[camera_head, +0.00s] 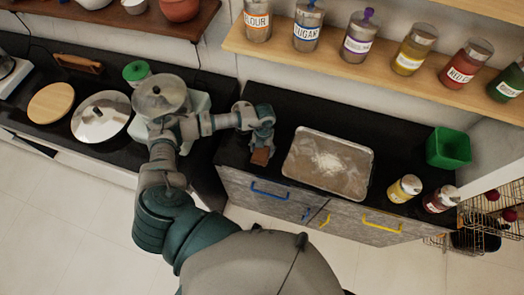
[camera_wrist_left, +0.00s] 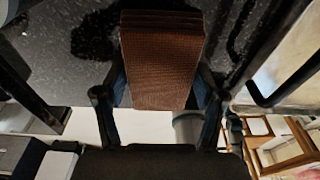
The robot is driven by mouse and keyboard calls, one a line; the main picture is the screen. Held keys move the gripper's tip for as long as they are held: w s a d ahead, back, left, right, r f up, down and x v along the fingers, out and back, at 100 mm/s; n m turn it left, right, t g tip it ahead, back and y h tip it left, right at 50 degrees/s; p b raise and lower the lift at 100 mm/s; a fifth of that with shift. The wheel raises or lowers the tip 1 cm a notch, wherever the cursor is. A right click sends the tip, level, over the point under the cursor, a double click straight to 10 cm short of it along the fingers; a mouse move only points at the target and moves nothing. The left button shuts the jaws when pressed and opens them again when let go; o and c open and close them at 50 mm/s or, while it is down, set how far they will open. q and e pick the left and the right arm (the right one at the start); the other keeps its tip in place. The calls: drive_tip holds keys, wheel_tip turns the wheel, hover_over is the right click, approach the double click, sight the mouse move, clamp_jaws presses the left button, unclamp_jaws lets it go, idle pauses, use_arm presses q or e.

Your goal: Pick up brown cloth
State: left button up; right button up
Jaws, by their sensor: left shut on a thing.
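The brown cloth (camera_head: 261,156) is a small folded brown piece at the left end of the dark counter in the head view. My left gripper (camera_head: 262,139) is shut on it. In the left wrist view the cloth (camera_wrist_left: 160,58) fills the middle, ribbed and brown, between the two fingers of my left gripper (camera_wrist_left: 160,95). I cannot tell whether the cloth still touches the counter. My right gripper is in neither view.
A tray (camera_head: 298,180) with white powder lies right of the cloth. A green bin (camera_head: 449,148) and jars (camera_head: 405,188) stand further right. A shelf of labelled jars (camera_head: 306,25) is above. A pot lid (camera_head: 101,116) and wooden board (camera_head: 50,103) lie left.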

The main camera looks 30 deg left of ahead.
sight(262, 150)
use_arm(q)
drive_tip(key=shift+a, duration=0.1)
drive_tip(key=shift+r, duration=0.6)
wheel_tip(262, 150, up, 2)
drive_tip(key=shift+r, duration=0.2)
drive_tip(key=s+d+b, duration=0.1)
drive_tip(key=s+d, duration=0.3)
drive_tip(key=s, duration=0.3)
drive_tip(key=s+d+r, duration=0.1)
drive_tip(key=s+d, duration=0.2)
drive_tip(key=s, duration=0.4)
drive_tip(key=shift+d+r+b, duration=0.15)
drive_tip(key=shift+d+b, duration=0.2)
drive_tip(key=shift+b, duration=0.05)
